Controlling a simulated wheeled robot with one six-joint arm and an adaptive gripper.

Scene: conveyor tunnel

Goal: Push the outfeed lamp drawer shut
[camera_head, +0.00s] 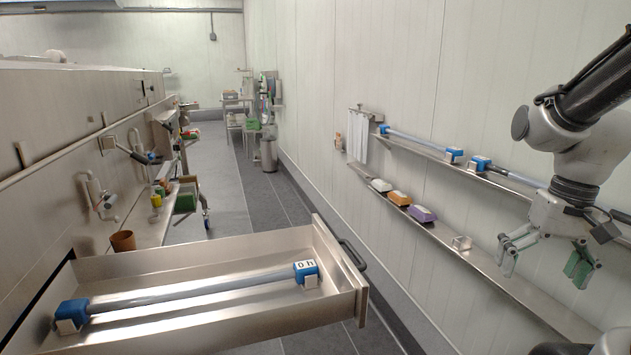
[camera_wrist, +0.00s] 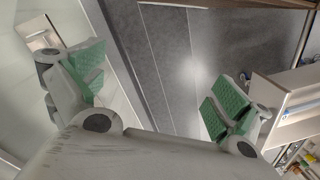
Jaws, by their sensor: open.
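The outfeed lamp drawer (camera_head: 200,330) stands pulled out from the steel machine on the left. A lamp tube (camera_head: 190,292) with blue end caps lies inside it; one cap carries a label reading "0 h". The drawer's dark handle (camera_head: 352,255) is on its front panel, facing right. My gripper (camera_head: 543,262) is open and empty at the right, near the wall shelves and apart from the drawer. In the wrist view its green-padded fingers (camera_wrist: 155,88) are spread wide over the floor, and part of what looks like the drawer (camera_wrist: 290,95) shows at the right edge.
A wall shelf (camera_head: 520,190) holds more blue-capped tubes. A lower shelf (camera_head: 440,232) holds several small coloured blocks. A brown cup (camera_head: 122,241) sits on the machine ledge behind the drawer. The aisle floor (camera_head: 225,180) is clear towards a bin (camera_head: 269,155) and racks at the back.

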